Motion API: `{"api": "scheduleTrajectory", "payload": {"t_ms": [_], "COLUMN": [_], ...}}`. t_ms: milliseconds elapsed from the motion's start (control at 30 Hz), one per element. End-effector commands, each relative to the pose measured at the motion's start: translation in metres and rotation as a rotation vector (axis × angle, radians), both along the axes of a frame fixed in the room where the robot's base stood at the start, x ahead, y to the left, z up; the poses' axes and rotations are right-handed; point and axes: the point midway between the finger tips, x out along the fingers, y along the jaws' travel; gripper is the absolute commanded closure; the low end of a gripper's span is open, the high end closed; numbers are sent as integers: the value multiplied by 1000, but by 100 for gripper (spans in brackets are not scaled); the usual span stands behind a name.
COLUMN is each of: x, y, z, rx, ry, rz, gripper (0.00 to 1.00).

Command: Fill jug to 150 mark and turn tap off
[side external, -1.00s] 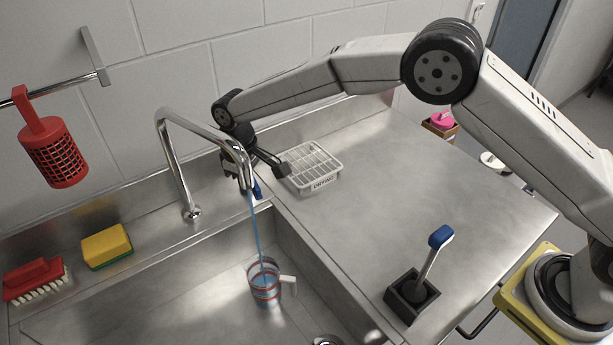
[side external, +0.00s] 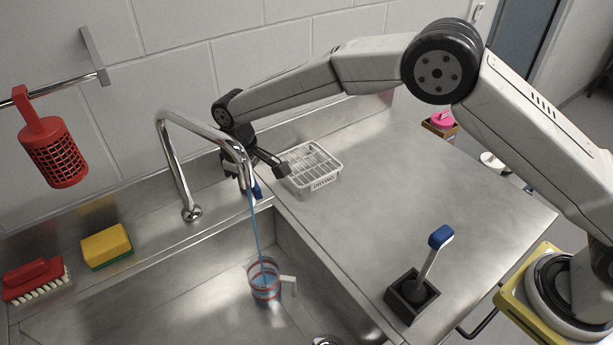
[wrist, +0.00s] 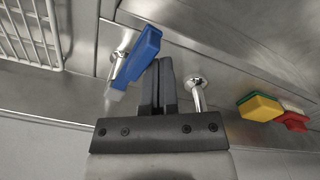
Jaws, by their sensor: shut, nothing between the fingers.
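The clear jug (side external: 265,284) with red bands and a white handle stands upright in the sink. A thin blue stream (side external: 256,232) runs from the chrome tap spout (side external: 176,162) into it. Blue liquid shows inside, but I cannot read the marks or the exact level. The blue tap lever (wrist: 137,56) is just left of my gripper (wrist: 166,62) in the wrist view, and part of it shows below the spout end in the side view (side external: 257,190). My gripper is shut and empty close beside the lever; I cannot tell whether they touch. The spout partly hides my gripper in the side view.
A white drying rack (side external: 312,166) lies right of my gripper. A brush in a black holder (side external: 411,295) stands on the clear steel counter. A yellow sponge (side external: 106,246) and red brush (side external: 36,279) lie on the left ledge. A red basket (side external: 54,152) hangs from the rail.

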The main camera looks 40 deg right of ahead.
Motion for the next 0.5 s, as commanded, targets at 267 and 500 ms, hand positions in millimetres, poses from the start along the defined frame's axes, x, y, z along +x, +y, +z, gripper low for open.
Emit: {"api": "scheduleTrajectory", "payload": {"t_ms": [267, 500], "x": [-1, -2], "y": [-6, -13], "z": [0, 0], "rx": [-1, 0], "ry": [1, 0], "rz": [-1, -1], "gripper": [100, 100]}}
